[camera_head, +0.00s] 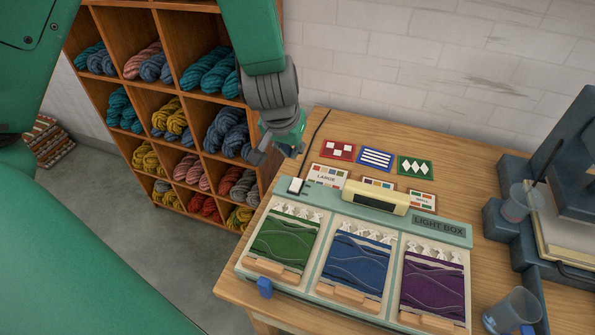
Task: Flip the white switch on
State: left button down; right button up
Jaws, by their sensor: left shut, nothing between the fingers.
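The white switch (297,186) sits on the upper left corner of the pale green light box (440,227), which lies on the wooden table. Whether its rocker is on or off cannot be told at this size. My left gripper (281,148) hangs above the table's back left edge, up and to the left of the switch, and appears apart from it. It is shut and empty. Its fingertips are small and partly hidden by its own body. My right gripper is not in view.
Green, blue and purple panels fill the light box front. A cream display (375,197) stands at its back edge. Pattern cards (376,158) lie behind. A wooden shelf (200,165) of wool skeins stands left. Clear cups (512,312) and a dark machine (570,175) are right.

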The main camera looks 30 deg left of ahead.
aim_at(298, 180)
pick_arm(q)
jog(key=x, duration=1.2)
jog(key=shift+s+f, duration=0.1)
jog(key=shift+s, duration=0.05)
jog(key=shift+x, duration=0.75)
jog(key=shift+f, duration=0.15)
jog(key=shift+s+d, duration=0.1)
